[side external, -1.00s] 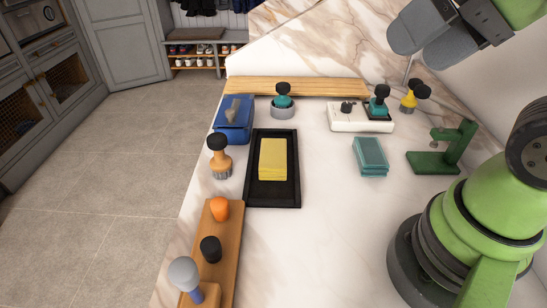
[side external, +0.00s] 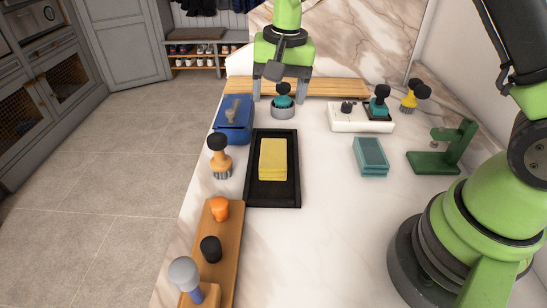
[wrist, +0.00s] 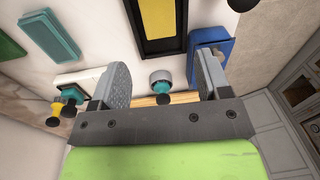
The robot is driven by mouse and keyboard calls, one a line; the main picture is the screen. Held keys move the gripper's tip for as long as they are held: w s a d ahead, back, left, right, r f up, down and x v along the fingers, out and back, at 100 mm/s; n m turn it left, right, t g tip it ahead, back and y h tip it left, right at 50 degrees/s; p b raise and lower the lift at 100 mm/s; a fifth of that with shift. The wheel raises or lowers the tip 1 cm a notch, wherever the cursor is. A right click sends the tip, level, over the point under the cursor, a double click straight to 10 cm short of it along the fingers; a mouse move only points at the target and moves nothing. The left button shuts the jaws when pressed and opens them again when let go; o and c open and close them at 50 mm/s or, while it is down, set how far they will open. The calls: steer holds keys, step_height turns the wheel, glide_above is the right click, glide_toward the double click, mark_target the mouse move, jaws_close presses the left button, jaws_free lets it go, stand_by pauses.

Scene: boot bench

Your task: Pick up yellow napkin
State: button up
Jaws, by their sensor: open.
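The yellow napkin (side external: 273,159) lies flat, looking folded or stacked, in a black tray (side external: 291,190) in the middle of the counter. Part of it shows at the top edge of the wrist view (wrist: 158,18). My gripper (side external: 278,97) is open and empty. It is above the far part of the counter, beyond the tray, with its fingers on either side of the teal-topped round grey item (side external: 283,110) as seen in the side view. In the wrist view that item (wrist: 161,79) shows between the two fingers (wrist: 162,88). I cannot tell the exact height.
A blue box (side external: 233,119) and an orange-handled brush (side external: 219,158) stand left of the tray. A teal block (side external: 370,155), a white base (side external: 345,122) and a green stand (side external: 447,150) are to the right. A wooden board (side external: 230,240) with knobs lies nearer. Bare counter shows at front right.

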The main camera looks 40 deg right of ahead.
steer(key=g, duration=0.1)
glide_above(273, 153)
steer(key=shift+m, duration=0.3)
step_height(273, 153, down, 11)
steer(key=shift+r, duration=0.15)
step_height(273, 153, down, 6)
steer(key=shift+r, duration=0.15)
steer(key=shift+c, duration=0.2)
steer(key=c, duration=0.6)
steer(key=shift+r, duration=0.15)
